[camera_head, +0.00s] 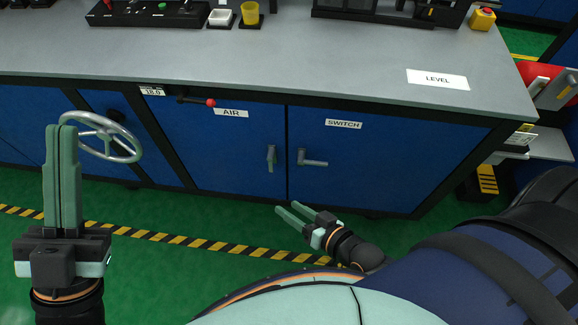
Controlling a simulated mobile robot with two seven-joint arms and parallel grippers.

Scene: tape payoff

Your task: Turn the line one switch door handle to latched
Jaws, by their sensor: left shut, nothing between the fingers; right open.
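The blue switch door (375,163) is the right-hand cabinet door under the bench and carries a SWITCH label (343,124). Its grey handle (313,161) lies about horizontal, its lever pointing right from the pivot. The door looks flush with the frame. My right gripper (293,210) is open and empty below the handle, apart from it, with its fingers pointing left. My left gripper (67,135) is shut with nothing in it, fingers pointing up, at the far left beside a grey handwheel.
The AIR door (230,148) beside it has an upright handle (271,158). The handwheel (103,137) and a red-knobbed lever (208,102) stick out from the bench front. The grey benchtop (300,60) has a yellow cup (250,13) and a LEVEL label. Green floor lies below.

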